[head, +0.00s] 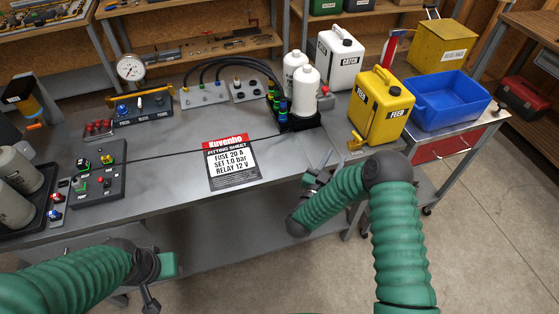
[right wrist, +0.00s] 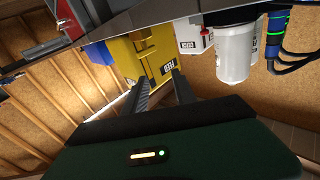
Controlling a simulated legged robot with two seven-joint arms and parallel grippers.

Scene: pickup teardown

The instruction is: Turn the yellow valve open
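Small yellow parts show in several places in the head view, and I cannot tell for sure which is the yellow valve. A yellow knob (head: 107,160) is on the grey panel at left. My right gripper (head: 316,178) is at the bench's front right edge, apart from these parts. In the right wrist view its two dark fingers (right wrist: 162,88) stand apart with nothing between them. My left gripper (head: 151,296) is low at the front left; its fingers are unclear.
A fitting sheet (head: 231,163) lies mid-bench. White bottles (head: 305,90) and hoses (head: 232,62) stand behind it. The yellow FEED jug (head: 382,108) and blue bin (head: 447,100) are at right. Grey cylinders (head: 18,190) stand at far left. Bench space around the sheet is clear.

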